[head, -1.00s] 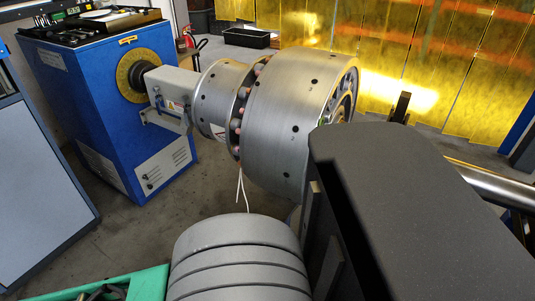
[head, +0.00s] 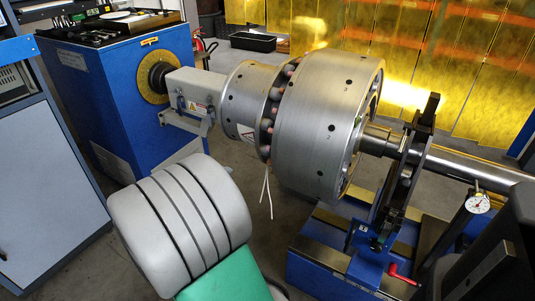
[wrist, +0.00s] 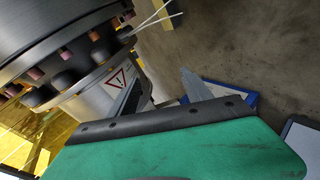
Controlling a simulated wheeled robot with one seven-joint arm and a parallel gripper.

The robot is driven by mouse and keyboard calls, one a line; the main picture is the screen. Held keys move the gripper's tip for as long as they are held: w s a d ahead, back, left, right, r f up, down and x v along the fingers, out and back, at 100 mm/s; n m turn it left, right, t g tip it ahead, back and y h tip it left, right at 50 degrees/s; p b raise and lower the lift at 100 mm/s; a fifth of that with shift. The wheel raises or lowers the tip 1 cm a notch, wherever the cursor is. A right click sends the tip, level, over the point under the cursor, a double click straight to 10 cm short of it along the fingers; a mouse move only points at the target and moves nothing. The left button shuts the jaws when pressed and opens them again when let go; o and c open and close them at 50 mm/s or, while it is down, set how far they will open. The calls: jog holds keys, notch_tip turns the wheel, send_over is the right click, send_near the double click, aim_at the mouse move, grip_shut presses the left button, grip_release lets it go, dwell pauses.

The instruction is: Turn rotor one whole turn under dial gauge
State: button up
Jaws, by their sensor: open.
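The rotor, a large silver drum (head: 315,125) with small dark holes in its rim, lies horizontally on a shaft (head: 460,165). The dial gauge (head: 477,203), a small round white face, is at the right; I cannot tell whether its tip touches anything. The rotor's dark, bolted side fills the upper left of the wrist view (wrist: 50,30). My gripper (wrist: 162,78) shows there as two grey fingers, spread apart with nothing seen between them, beside the narrower rotor section with the warning label (wrist: 110,85). In the head view my gripper's fingers are not visible.
A blue drive cabinet (head: 120,95) stands at the left, joined to the rotor by a grey coupling housing (head: 190,92). A black roller support (head: 405,175) on a blue base (head: 320,250) carries the shaft. White cords (head: 267,195) hang under the rotor. Yellow curtains (head: 400,40) stand behind.

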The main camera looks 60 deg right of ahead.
aim_at(264, 152)
jog(key=s+d+g+h, duration=0.1)
jog(key=s+d, duration=0.1)
jog(key=d, duration=0.3)
jog(key=s+d+r+n+h+b, duration=0.1)
jog(key=s+d, duration=0.1)
jog(key=d, duration=0.3)
jog(key=s+d+r+g+h+b, duration=0.1)
jog(key=s+d+h, duration=0.1)
jog(key=d, duration=0.2)
jog(key=shift+s+d+r+g, duration=0.15)
jog(key=shift+s+d+g, duration=0.15)
jog(key=shift+s+d, duration=0.1)
jog(key=shift+d+n, duration=0.3)
jog(key=shift+d, duration=0.3)
jog(key=shift+c, duration=0.6)
grip_shut()
